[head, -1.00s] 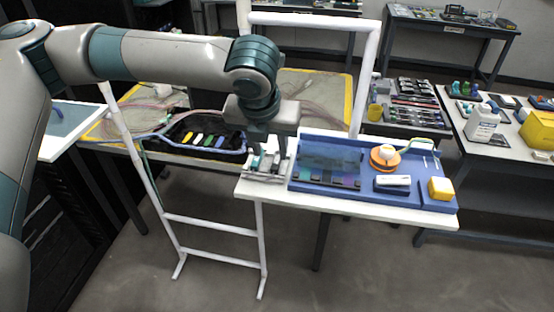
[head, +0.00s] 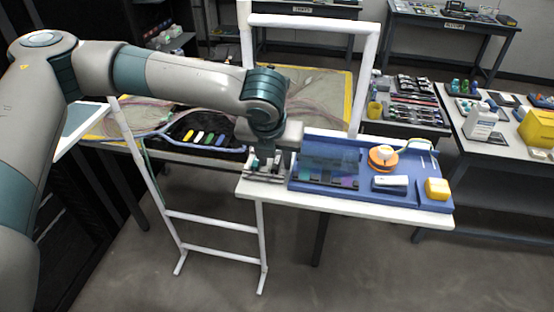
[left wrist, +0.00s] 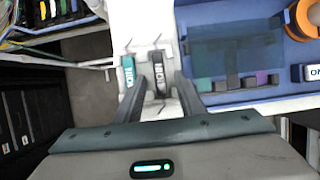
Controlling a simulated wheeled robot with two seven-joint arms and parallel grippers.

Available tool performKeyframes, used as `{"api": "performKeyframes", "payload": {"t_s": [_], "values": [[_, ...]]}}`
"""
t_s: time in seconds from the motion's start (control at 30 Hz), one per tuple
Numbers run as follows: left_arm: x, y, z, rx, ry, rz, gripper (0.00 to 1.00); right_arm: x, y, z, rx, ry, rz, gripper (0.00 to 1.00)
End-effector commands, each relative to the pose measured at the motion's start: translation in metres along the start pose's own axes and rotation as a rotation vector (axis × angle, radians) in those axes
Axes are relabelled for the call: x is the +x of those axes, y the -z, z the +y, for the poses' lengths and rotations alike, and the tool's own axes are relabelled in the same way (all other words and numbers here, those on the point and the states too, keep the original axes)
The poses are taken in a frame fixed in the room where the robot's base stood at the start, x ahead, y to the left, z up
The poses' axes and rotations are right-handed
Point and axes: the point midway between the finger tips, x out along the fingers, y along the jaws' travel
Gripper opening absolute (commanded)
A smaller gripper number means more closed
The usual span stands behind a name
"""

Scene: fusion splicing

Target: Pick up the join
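The join looks like a small dark piece (left wrist: 159,78) with pale lettering, lying on a white fixture at the near left end of the bench top. A similar teal-labelled piece (left wrist: 127,73) lies just left of it. My left gripper (left wrist: 160,90) points down over the fixture, its two fingers apart, one on each side of the dark piece. I cannot tell whether the fingers touch it. In the head view my left gripper (head: 271,160) hides part of the fixture (head: 262,175). My right gripper is not in view.
A blue tray (head: 368,198) stands right of the fixture, with an orange spool (head: 383,160), a white-and-dark device (head: 390,183) and a yellow block (head: 437,188).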

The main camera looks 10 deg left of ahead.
Motion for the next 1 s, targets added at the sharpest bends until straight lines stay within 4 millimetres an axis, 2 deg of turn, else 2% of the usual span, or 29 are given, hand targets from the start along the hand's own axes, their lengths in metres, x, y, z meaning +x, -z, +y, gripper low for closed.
{"api": "performKeyframes", "payload": {"t_s": [0.37, 0.5, 0.53, 1.0], "values": [[-0.0001, 0.0003, -0.0001, 0.000, 0.000, 0.000, 0.36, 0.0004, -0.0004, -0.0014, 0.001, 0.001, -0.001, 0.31], [-0.0001, 0.0003, 0.0000, 0.000, 0.000, 0.001, 0.05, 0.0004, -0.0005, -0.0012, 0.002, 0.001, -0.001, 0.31], [-0.0001, 0.0003, 0.0000, 0.000, 0.000, 0.001, 0.00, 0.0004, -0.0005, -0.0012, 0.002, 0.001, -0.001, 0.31], [-0.0046, -0.0019, 0.0000, 0.000, 0.000, 0.000, 0.00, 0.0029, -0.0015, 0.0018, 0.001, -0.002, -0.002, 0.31]]}}
